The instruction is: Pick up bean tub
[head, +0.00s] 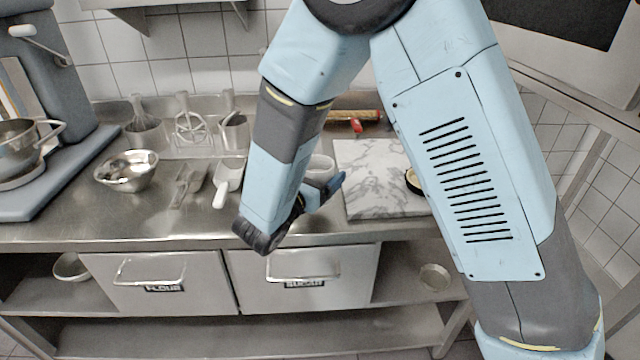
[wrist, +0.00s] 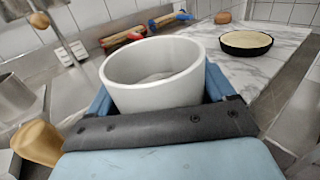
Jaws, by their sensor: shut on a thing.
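The bean tub appears to be the plain white round tub (wrist: 152,92) in the middle of the wrist view. Its rim faces up and its inside looks pale, with no clear contents. My gripper (head: 322,190) is shut on it, with a blue finger at each side of the tub in the wrist view. In the head view the tub (head: 320,165) shows partly behind my gripper, just left of the marble slab. I cannot tell whether its base touches the steel bench.
The marble slab (head: 370,180) bears a dark round tin (wrist: 246,42) with a pale filling. A rolling pin (head: 350,115) lies behind. A white scoop (head: 227,178), a steel bowl (head: 127,170) and a mixer (head: 50,130) stand left. Flour and sugar drawers (head: 305,280) are below.

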